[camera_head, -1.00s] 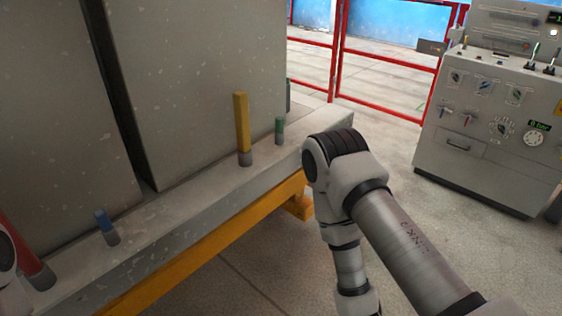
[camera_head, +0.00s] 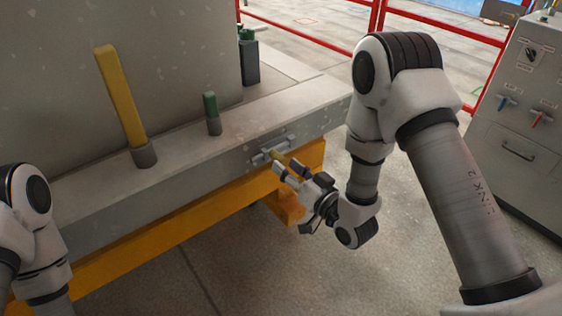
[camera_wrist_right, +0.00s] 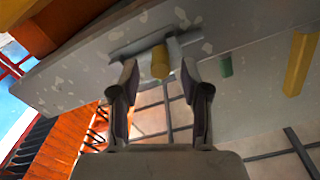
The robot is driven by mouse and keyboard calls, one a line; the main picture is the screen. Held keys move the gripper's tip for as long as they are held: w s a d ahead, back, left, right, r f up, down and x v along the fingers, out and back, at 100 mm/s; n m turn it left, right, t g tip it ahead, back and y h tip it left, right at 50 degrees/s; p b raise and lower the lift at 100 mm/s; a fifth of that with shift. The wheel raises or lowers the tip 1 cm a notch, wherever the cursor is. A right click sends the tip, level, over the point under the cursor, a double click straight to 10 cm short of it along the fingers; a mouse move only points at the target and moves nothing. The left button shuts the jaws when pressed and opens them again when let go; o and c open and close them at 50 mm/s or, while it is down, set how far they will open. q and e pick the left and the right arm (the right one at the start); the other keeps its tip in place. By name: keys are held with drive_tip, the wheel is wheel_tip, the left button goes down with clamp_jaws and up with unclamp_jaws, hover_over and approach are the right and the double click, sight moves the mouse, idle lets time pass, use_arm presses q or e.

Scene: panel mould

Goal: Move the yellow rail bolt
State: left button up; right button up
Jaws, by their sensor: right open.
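The yellow rail bolt (camera_head: 279,157) sits in a grey bracket (camera_head: 268,148) on the side face of the grey ledge, above the orange beam. In the right wrist view the bolt's round yellow end (camera_wrist_right: 160,62) points toward the camera, ahead of the jaws and roughly centred between them. My right gripper (camera_head: 289,169) is open, with its fingertips close to the bolt. In the wrist view both fingers (camera_wrist_right: 159,78) stand apart, one on each side of the bolt; I cannot tell whether they touch it. My left arm shows at the left edge, but its gripper is out of view.
On the grey ledge (camera_head: 190,160) stand a tall yellow post (camera_head: 121,95), a short green post (camera_head: 211,113) and a dark post (camera_head: 250,62). The orange beam (camera_head: 190,220) runs below. A grey control cabinet (camera_head: 525,150) stands right; floor between is clear.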

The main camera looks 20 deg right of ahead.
sight(281, 161)
drive_tip(key=x, duration=0.2)
drive_tip(key=shift+w+a, duration=0.2)
drive_tip(key=shift+w, duration=0.1)
drive_tip(key=shift+w+d, duration=0.1)
drive_tip(key=shift+w, duration=0.2)
clamp_jaws()
drive_tip(key=shift+w+d, duration=0.3)
drive_tip(key=shift+d, duration=0.5)
drive_tip(key=shift+w+d, duration=0.25)
drive_tip(key=shift+d, duration=0.6)
drive_tip(key=shift+w+d, duration=0.3)
drive_tip(key=shift+d, duration=0.5)
drive_tip(key=shift+a, duration=0.1)
drive_tip(key=shift+c, duration=0.8)
unclamp_jaws()
drive_tip(key=shift+o, duration=0.8)
